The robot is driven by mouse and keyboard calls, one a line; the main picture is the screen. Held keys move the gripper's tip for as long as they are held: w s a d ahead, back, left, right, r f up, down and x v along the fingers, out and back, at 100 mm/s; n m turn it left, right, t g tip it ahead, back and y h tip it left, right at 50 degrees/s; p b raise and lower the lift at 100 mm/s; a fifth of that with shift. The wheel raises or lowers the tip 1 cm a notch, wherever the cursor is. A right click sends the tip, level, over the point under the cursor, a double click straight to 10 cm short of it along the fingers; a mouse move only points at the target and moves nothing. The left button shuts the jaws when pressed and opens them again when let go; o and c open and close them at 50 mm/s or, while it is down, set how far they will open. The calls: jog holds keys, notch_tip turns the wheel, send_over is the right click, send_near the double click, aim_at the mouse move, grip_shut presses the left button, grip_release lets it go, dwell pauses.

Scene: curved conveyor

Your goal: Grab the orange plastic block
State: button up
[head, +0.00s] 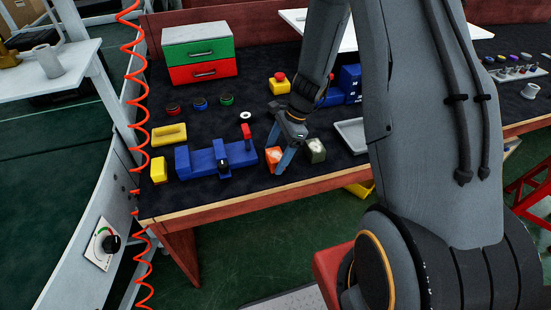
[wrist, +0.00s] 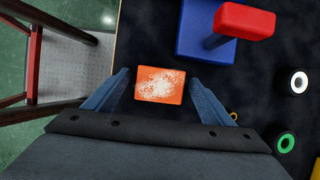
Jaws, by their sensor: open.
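The orange plastic block (head: 273,154) stands on the dark table top near the front edge. Its top has a pale, worn-looking patch. In the wrist view the block (wrist: 159,85) lies between the two blue fingers of my gripper (wrist: 158,92), with dark gaps on both sides. My gripper (head: 283,158) is open and points down at the block. In the head view a finger partly covers the block's right side. I cannot tell how far down the fingertips reach beside it.
A blue fixture (head: 203,160) with a red-topped lever (wrist: 245,20) stands close to the block's left. An olive block (head: 316,150) is just right of my gripper. A grey tray (head: 350,135) lies further right. The table's wooden front edge (head: 240,194) is near.

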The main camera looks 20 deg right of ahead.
jog(key=shift+a+f, duration=0.1)
jog(key=shift+f, duration=0.1)
jog(key=c, duration=1.2)
jog(key=shift+r, duration=0.15)
